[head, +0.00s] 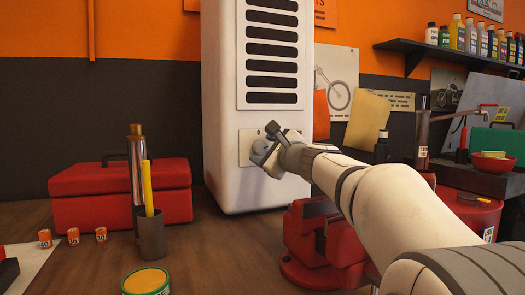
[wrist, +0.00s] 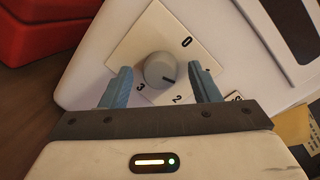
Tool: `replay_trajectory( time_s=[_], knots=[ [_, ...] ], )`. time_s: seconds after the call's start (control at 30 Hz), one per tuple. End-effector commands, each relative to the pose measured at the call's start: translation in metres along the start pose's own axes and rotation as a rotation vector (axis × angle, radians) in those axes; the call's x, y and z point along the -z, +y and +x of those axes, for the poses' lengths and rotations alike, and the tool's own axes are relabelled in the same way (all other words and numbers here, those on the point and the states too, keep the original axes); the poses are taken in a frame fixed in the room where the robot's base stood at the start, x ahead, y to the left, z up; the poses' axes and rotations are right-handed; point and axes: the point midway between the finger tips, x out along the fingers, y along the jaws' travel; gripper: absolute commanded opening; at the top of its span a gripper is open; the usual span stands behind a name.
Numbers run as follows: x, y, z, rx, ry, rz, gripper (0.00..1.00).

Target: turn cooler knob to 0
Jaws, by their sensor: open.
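The cooler (head: 222,110) is a tall white unit with dark vent slots, standing on the workbench. Its light dial plate (head: 245,150) shows low on the front. In the wrist view the round grey knob (wrist: 157,68) sits on this plate (wrist: 150,38). The marks 0, 3 and 2 are readable around it. The knob's dark pointer line points to the lower right, toward the right finger, not at 0. My gripper (wrist: 161,70) is open, with one blue finger on each side of the knob and visible gaps between. In the head view my gripper (head: 271,140) hides the knob.
A red toolbox (head: 120,192) stands left of the cooler, with a grey cup (head: 150,235) and a metal cylinder in front. A red vise (head: 310,245) is below my arm. Bottles line a shelf (head: 440,50) at right.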

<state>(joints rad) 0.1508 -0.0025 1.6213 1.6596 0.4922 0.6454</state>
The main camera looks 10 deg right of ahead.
Motion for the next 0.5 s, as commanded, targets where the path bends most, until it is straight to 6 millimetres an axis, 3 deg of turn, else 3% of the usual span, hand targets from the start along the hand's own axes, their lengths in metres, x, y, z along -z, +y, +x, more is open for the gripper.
replay_trajectory(
  time_s=[0.17, 0.5],
  knots=[
    [-0.0002, -0.0002, -0.0001, 0.000, 0.000, 0.000, 0.56],
    [-0.0001, -0.0003, -0.0003, 0.000, 0.000, -0.001, 0.29]
  ],
)
